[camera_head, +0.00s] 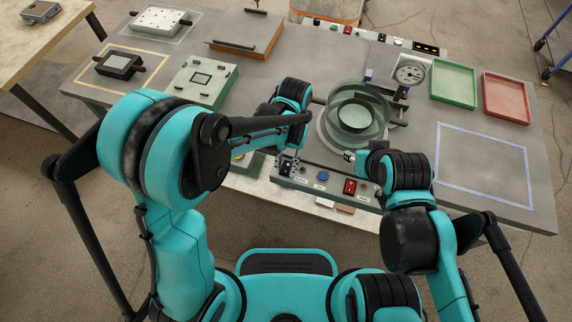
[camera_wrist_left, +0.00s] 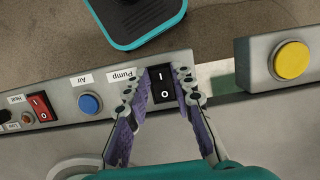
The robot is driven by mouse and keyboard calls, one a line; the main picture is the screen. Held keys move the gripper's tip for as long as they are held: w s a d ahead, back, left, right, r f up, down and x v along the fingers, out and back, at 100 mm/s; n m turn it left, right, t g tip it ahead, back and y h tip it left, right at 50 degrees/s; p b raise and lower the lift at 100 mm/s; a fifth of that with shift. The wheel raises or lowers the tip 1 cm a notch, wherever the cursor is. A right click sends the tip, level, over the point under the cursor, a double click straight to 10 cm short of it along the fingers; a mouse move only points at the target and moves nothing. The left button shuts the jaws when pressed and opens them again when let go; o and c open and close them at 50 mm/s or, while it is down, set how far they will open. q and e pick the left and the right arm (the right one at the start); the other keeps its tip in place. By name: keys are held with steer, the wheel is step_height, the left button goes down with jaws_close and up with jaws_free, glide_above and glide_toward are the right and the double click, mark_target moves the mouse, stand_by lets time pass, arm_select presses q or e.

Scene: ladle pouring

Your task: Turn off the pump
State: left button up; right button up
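The pump switch (camera_wrist_left: 161,84) is a black rocker marked I and O, beside a "Pump" label (camera_wrist_left: 121,76) on the grey control panel (camera_wrist_left: 70,96). I cannot tell which side of the rocker is pressed. In the left wrist view my left gripper (camera_wrist_left: 166,76) has its fingertips apart, one on each side of the switch, with nothing held; contact is unclear. In the head view my left gripper (camera_head: 288,163) is at the left end of the panel and hides the switch. My right gripper (camera_head: 352,157) is near the glass vessel, partly hidden by its own wrist.
A blue "Air" button (camera_wrist_left: 90,104) and a red rocker (camera_wrist_left: 40,107) sit along the same panel. A yellow button (camera_wrist_left: 291,60) is on a separate box to the right. The glass vessel (camera_head: 358,105) stands behind the panel. Green (camera_head: 454,81) and red (camera_head: 507,98) trays lie at right.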

mark_target(289, 162)
arm_select(q)
steer(key=shift+o, duration=1.2)
steer(key=v, duration=1.2)
steer(key=shift+a, duration=0.1)
